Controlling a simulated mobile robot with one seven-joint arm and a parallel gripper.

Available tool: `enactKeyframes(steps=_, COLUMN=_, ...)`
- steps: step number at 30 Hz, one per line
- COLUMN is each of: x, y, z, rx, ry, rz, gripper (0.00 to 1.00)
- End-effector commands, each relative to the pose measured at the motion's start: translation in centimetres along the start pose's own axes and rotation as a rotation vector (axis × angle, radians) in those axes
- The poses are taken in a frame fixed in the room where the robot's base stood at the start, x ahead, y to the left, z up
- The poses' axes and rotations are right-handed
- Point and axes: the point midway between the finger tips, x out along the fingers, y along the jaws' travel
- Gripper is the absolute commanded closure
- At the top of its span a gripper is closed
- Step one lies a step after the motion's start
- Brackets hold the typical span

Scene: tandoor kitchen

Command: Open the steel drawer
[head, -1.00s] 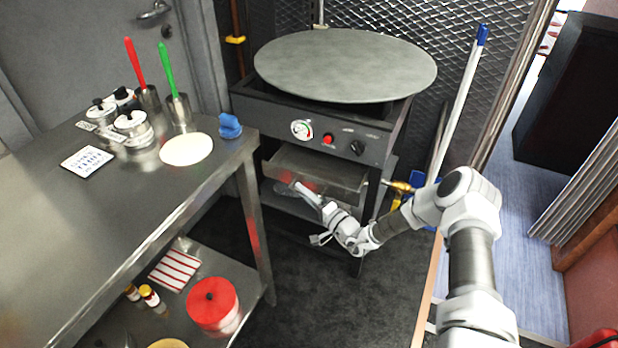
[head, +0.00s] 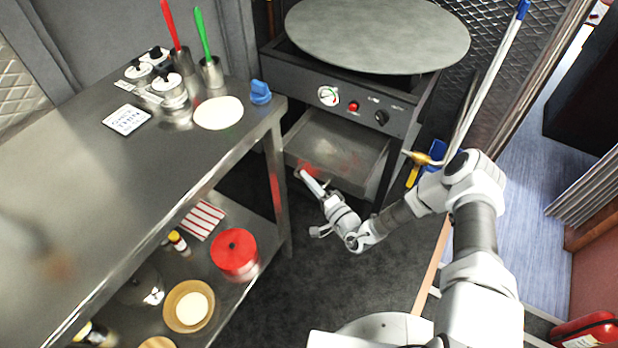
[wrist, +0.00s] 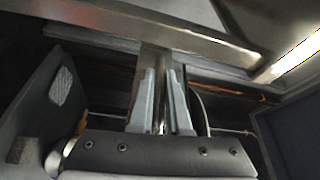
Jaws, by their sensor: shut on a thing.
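The steel drawer (head: 338,150) is pulled out from under the griddle's control panel, and its empty inside shows in the head view. My gripper (head: 303,174) is at the drawer's front, near its left end. In the wrist view, my gripper's two fingers (wrist: 164,78) are closed around a narrow steel piece at the drawer front (wrist: 165,28), which looks like its handle. The handle is mostly hidden by the fingers.
The round griddle (head: 378,35) stands above the drawer. A steel table (head: 110,200) is close on the left, with a red-lidded pot (head: 234,252) on its lower shelf. A pole (head: 490,80) leans at right. Dark floor (head: 310,275) is clear in front.

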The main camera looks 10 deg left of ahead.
Motion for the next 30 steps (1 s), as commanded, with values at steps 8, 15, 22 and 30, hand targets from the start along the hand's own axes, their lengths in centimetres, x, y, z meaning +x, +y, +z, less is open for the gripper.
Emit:
enactKeyframes(steps=8, x=0.0, y=0.1, z=0.0, rx=0.0, ry=0.0, rz=0.001, gripper=0.55)
enactKeyframes(steps=15, x=-0.1, y=0.0, z=0.0, rx=0.001, ry=0.0, rz=0.001, gripper=0.55)
enactKeyframes(steps=22, x=-2.6, y=-0.1, z=-0.1, rx=0.001, ry=0.001, rz=0.003, gripper=0.55)
enactKeyframes(steps=30, x=-9.2, y=-0.1, z=-0.1, rx=0.003, ry=0.002, rz=0.004, gripper=0.55)
